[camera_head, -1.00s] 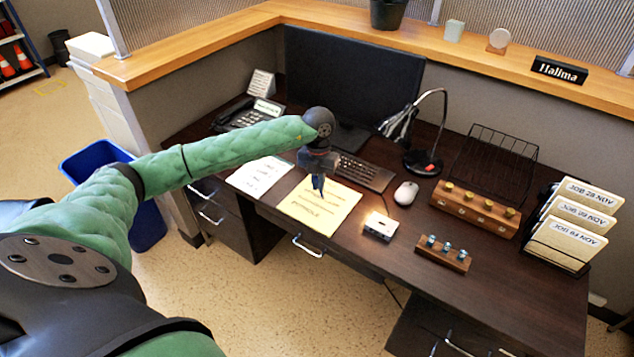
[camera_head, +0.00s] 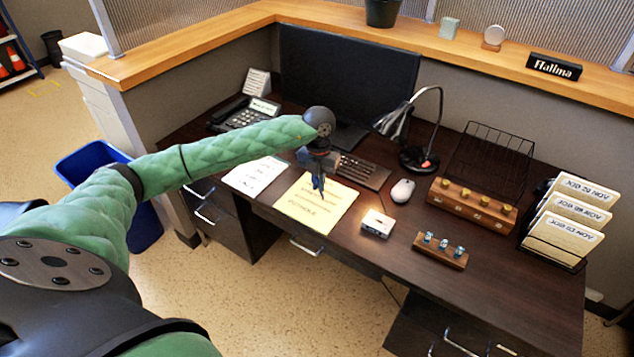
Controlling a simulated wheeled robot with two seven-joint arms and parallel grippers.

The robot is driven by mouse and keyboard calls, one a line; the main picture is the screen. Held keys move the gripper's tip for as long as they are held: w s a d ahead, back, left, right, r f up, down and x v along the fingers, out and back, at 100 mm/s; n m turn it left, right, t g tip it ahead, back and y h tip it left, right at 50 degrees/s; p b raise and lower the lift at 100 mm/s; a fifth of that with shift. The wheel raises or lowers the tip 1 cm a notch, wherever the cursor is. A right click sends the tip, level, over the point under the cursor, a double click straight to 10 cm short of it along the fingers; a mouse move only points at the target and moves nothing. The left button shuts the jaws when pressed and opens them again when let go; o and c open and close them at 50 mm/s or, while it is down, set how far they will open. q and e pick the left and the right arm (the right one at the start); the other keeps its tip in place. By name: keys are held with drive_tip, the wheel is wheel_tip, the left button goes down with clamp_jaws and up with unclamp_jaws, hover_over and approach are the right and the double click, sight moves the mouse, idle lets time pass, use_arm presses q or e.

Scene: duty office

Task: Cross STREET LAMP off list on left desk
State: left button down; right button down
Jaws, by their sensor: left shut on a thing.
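A yellow sheet with a handwritten list (camera_head: 312,211) lies on the dark desk (camera_head: 480,290), near its front edge. One line at the bottom appears to read POTHOLE; the upper lines are too small to read surely. My left gripper (camera_head: 318,176) points down over the upper part of the sheet, shut on a slim blue pen (camera_head: 318,187). The pen's tip is at or just above the paper; I cannot tell if it touches. The gripper and pen hide part of the list. My right gripper is not in view.
A white sheet (camera_head: 255,175) lies left of the list. A small white box (camera_head: 377,223), mouse (camera_head: 402,191), keyboard (camera_head: 362,171) and lamp (camera_head: 420,159) stand to the right. A monitor (camera_head: 345,85) is behind, a phone (camera_head: 246,114) at back left. A blue bin (camera_head: 92,160) stands on the floor.

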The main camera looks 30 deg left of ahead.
use_arm(q)
drive_tip(key=shift+s+d+b, duration=0.15)
drive_tip(key=shift+d+b, duration=0.35)
drive_tip(key=shift+d, duration=1)
drive_tip(key=shift+s+d+b, duration=0.1)
drive_tip(key=shift+d+b, duration=0.35)
drive_tip(key=shift+d, duration=1)
idle(1.3)
idle(0.3)
drive_tip(key=shift+r+p, duration=1)
drive_tip(key=shift+r, duration=2)
